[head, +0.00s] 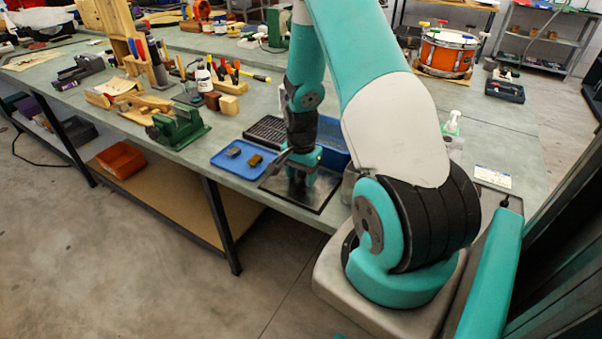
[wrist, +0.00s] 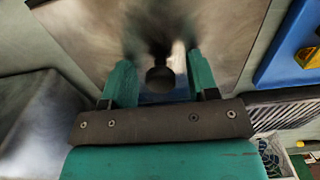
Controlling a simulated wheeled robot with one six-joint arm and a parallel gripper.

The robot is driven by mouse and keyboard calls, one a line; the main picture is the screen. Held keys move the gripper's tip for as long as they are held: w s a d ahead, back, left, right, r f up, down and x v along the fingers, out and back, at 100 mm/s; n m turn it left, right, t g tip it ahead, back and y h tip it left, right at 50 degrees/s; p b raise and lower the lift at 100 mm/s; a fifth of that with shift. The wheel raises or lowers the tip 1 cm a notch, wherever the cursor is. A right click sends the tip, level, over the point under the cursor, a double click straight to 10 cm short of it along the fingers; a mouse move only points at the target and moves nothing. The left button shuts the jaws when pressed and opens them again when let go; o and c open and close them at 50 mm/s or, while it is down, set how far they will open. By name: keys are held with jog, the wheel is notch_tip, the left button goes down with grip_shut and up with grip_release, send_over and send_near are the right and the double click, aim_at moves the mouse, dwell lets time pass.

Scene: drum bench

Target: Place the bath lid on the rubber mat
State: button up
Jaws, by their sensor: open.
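The bath lid looks to be the shiny grey metal plate (wrist: 95,35) with a dark round knob (wrist: 160,78) in the wrist view. In the head view it shows as a flat grey sheet (head: 318,196) at the bench's front edge. A dark border (head: 287,200) around it looks like the rubber mat; I cannot tell how much lies beneath. My gripper (wrist: 160,84) is open, with its teal fingers on either side of the knob and gaps between. In the head view my gripper (head: 297,176) points down over the sheet, and the arm hides the knob.
A blue tray (head: 240,157) with small blocks lies to the left. A black grate (head: 266,130) and a blue tub (head: 333,157) stand behind. A grey metal container (head: 349,187) is close on the right. A green vise (head: 180,128) is farther left.

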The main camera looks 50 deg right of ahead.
aim_at(301, 173)
notch_tip(301, 173, up, 12)
jog(key=b, duration=0.1)
jog(key=w+a+r+n, duration=0.2)
jog(key=a+r+n, duration=0.3)
jog(key=a, duration=0.4)
jog(key=s+a+r+n+t+y, duration=0.1)
jog(key=s+a+r+n, duration=0.2)
jog(key=a, duration=0.4)
jog(key=a+r+n+y, duration=0.1)
jog(key=a+r+n, duration=0.1)
jog(key=a+n, duration=0.3)
jog(key=s+a+r+n+y, duration=0.1)
jog(key=s+a+r+n, duration=0.1)
jog(key=s+a+n, duration=0.3)
jog(key=s+a+r+n+g+y, duration=0.1)
jog(key=s+a+r+n, duration=0.2)
jog(key=s+a+n, duration=0.2)
jog(key=s+a, duration=0.3)
jog(key=a, duration=0.1)
jog(key=shift+s+n, duration=0.3)
